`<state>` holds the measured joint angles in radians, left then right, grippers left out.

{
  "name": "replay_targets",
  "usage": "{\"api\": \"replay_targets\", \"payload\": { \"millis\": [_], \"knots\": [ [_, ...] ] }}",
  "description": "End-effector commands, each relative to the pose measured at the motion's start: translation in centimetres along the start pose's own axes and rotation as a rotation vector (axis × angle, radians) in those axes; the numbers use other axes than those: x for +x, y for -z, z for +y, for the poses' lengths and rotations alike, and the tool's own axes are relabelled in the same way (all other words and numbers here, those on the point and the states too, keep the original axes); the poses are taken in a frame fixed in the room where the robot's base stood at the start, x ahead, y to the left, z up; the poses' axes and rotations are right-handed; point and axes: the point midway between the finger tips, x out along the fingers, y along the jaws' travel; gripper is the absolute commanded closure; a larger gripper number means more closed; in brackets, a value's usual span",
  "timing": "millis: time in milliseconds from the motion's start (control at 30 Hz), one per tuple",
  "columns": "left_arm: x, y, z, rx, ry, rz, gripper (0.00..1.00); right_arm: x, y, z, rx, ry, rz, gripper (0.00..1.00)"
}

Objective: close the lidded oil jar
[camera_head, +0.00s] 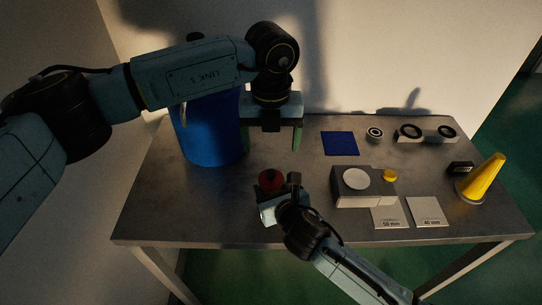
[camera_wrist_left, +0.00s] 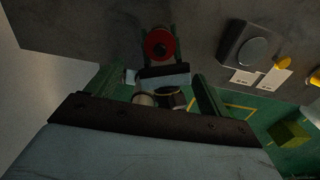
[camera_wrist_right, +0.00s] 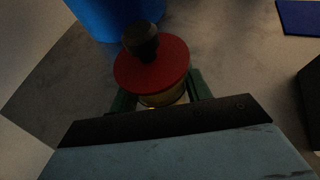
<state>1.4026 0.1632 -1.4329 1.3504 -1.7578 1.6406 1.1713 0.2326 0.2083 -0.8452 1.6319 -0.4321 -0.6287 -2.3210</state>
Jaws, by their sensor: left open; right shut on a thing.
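The oil jar has a red disc lid (camera_head: 271,179) with a black knob (camera_wrist_right: 141,42). Its yellowish body (camera_wrist_right: 165,98) shows just under the lid in the right wrist view. The lid lies over the jar's mouth; I cannot tell whether it is fully seated. My right gripper (camera_wrist_right: 160,92) is shut on the jar body, one green finger on each side, near the front of the bench. My left gripper (camera_head: 272,145) is open and empty, pointing down above and behind the jar. The left wrist view shows the lid (camera_wrist_left: 159,44) from above. Most of the jar body is hidden.
A blue drum (camera_head: 210,132) stands at the back left, close to my left gripper. Right of the jar are a grey block with a white disc (camera_head: 355,180) and yellow knob, two label cards (camera_head: 426,212), a blue mat (camera_head: 340,143), ringed parts (camera_head: 410,131) and a yellow cone (camera_head: 483,178).

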Motion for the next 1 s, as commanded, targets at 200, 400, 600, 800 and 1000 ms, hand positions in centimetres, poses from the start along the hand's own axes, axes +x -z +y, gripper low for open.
{"api": "replay_targets", "payload": {
  "millis": [200, 400, 600, 800, 1000],
  "knots": [
    [-1.9, 0.0, 0.0, 0.0, 0.0, 0.001, 0.19, 0.0, 0.0, 0.0, 0.0, 0.0, 0.0, 0.93],
    [-2.1, 0.0, 0.0, 0.0, 0.0, 0.001, 0.19, 0.0, 0.0, 0.0, 0.0, 0.0, 0.0, 0.93],
    [-2.0, 0.0, 0.0, 0.001, 0.0, 0.001, 0.19, 0.0, 0.0, 0.0, 0.0, 0.0, 0.0, 0.38],
    [-2.0, 0.0, 0.0, 0.001, 0.0, 0.001, 0.19, 0.0, 0.0, 0.0, 0.0, 0.0, 0.0, 0.26],
    [-2.1, 0.0, 0.0, 0.001, 0.0, 0.001, 0.19, -0.2, 0.0, 0.0, 0.0, 0.0, 0.0, 0.26]
  ]
}}
